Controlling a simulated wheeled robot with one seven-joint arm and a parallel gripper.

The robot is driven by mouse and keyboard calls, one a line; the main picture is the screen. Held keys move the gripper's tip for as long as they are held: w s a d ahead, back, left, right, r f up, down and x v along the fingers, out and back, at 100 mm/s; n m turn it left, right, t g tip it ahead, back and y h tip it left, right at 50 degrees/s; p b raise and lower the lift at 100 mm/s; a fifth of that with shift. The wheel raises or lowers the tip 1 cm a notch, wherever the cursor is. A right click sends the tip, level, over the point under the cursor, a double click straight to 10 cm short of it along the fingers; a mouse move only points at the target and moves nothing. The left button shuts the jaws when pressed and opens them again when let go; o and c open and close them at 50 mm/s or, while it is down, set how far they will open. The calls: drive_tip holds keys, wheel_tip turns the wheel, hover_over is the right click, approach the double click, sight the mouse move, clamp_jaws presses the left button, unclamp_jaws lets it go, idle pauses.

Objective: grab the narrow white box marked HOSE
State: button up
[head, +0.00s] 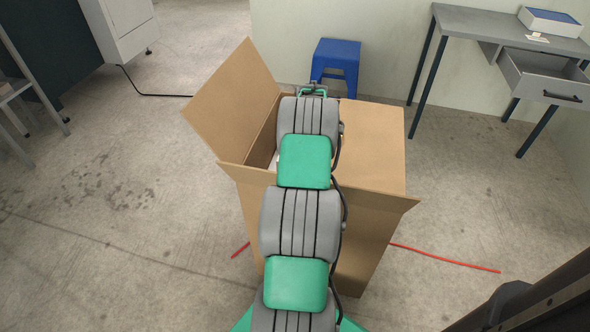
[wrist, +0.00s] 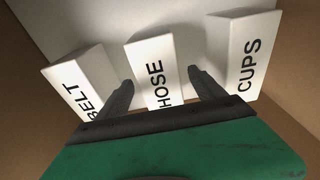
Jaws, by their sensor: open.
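The narrow white box marked HOSE (wrist: 150,60) stands in the middle of the wrist view, inside a cardboard box, between two other white boxes. My gripper (wrist: 158,82) is open, with one dark finger on each side of the lower part of the HOSE box. The fingers look apart from its sides, and I cannot tell how deep they reach around it. In the head view my arm covers the opening of the cardboard box (head: 365,140), and the HOSE box cannot be made out there.
A white box marked BELT (wrist: 82,82) leans at the left and one marked CUPS (wrist: 243,50) at the right, both close to my fingers. Cardboard walls surround them. A raised flap (head: 235,95) stands at the left. A blue stool (head: 336,60) is behind.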

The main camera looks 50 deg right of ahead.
drive_tip(key=shift+w+f, duration=0.2)
drive_tip(key=shift+f, duration=0.55)
drive_tip(key=shift+c, duration=0.4)
drive_tip(key=shift+r, duration=0.1)
drive_tip(key=c, duration=1.6)
